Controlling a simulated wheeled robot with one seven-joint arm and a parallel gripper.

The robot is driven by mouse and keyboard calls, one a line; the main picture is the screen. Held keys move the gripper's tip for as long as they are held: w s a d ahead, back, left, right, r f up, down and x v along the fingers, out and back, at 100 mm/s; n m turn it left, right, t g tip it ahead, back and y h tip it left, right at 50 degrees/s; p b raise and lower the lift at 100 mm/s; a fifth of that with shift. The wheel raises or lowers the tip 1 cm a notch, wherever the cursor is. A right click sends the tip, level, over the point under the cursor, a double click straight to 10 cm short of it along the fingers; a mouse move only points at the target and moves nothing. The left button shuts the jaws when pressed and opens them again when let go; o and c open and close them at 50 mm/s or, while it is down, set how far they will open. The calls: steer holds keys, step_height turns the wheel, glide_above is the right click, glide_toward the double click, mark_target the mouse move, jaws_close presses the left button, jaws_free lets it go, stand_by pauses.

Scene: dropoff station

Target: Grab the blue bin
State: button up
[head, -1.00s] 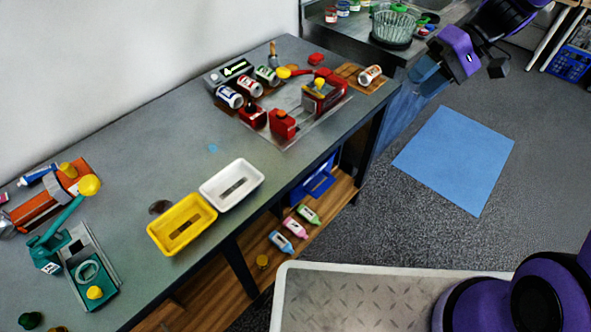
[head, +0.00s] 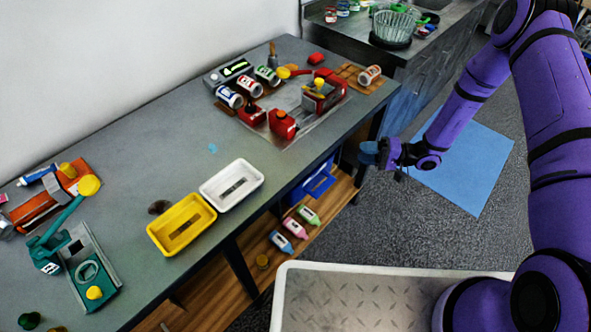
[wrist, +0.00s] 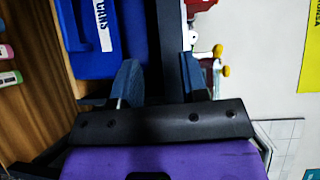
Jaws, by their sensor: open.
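The blue bin (head: 318,182) stands on the wooden lower shelf under the workbench, close to the bench's right-hand leg. The benchtop hides part of it. In the wrist view the blue bin (wrist: 82,40) is at upper left, with a white label carrying dark letters, and is cut off by the frame edge. My gripper (head: 368,152) is just right of the bench leg, apart from the bin. In the wrist view my gripper (wrist: 160,80) has its two blue fingers spread, with nothing held between them.
The dark bench leg (wrist: 170,45) stands beside the bin. Several small bottles (head: 295,225) lie on the shelf left of it. The benchtop (head: 120,150) holds yellow and white trays and tools. The floor around the blue mat (head: 470,165) is clear.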

mark_target(325, 181)
steer(key=s+f+m+t, duration=0.2)
steer(key=f+t, duration=0.1)
steer(key=f, duration=0.4)
steer(key=s+f+m+t, duration=0.1)
steer(key=s+f+t, duration=0.1)
steer(key=f, duration=0.6)
steer(key=x, duration=1)
steer(key=shift+s+a+r, duration=0.15)
steer(key=shift+a, duration=0.15)
steer(key=shift+w+a, duration=0.2)
steer(key=shift+a, duration=0.2)
jaws_close()
